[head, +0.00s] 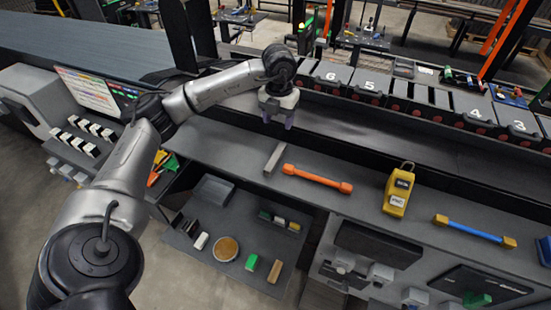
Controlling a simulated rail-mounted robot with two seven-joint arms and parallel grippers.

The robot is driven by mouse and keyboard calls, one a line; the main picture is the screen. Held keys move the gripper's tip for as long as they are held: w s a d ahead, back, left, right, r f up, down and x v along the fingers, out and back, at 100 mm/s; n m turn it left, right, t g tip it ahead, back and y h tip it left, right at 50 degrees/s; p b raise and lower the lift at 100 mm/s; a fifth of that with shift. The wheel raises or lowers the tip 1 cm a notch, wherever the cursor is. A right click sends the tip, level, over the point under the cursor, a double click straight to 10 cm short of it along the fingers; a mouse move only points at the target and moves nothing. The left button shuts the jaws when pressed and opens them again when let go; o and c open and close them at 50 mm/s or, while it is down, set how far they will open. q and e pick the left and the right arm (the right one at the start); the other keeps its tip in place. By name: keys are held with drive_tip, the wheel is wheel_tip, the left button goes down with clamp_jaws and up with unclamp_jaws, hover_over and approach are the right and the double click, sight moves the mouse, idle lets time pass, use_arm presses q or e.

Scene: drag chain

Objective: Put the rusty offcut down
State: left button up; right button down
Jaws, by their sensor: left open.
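My left gripper (278,120) points down over the dark channel behind the bench's front ledge, its two fingers apart. No object shows between the fingers. A short grey bar (274,159) lies on the bench top (215,148), nearer the front than the gripper and apart from it. It may be the offcut, but no rust colour can be made out on it at this size. My right gripper is not in view.
An orange bar tool (317,179), a yellow device (398,190) and a blue-handled tool (474,229) lie along the bench to the right. An open drawer (190,262) below holds several small items. Numbered bins (370,85) stand behind the channel.

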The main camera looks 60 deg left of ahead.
use_arm(q)
drive_tip(key=p, duration=0.1)
hover_over(279, 150)
drive_tip(key=f, duration=0.7)
drive_tip(key=shift+s+f, duration=0.2)
drive_tip(key=shift+f, duration=0.15)
drive_tip(key=shift+f+p, duration=0.4)
drive_tip(key=shift+p, duration=0.15)
wheel_tip(279, 150, down, 3)
drive_tip(key=shift+w+d+f+p, duration=0.1)
drive_tip(key=shift+w+f+p, duration=0.05)
drive_tip(key=shift+p, duration=0.65)
drive_tip(key=shift+f, duration=0.6)
clamp_jaws()
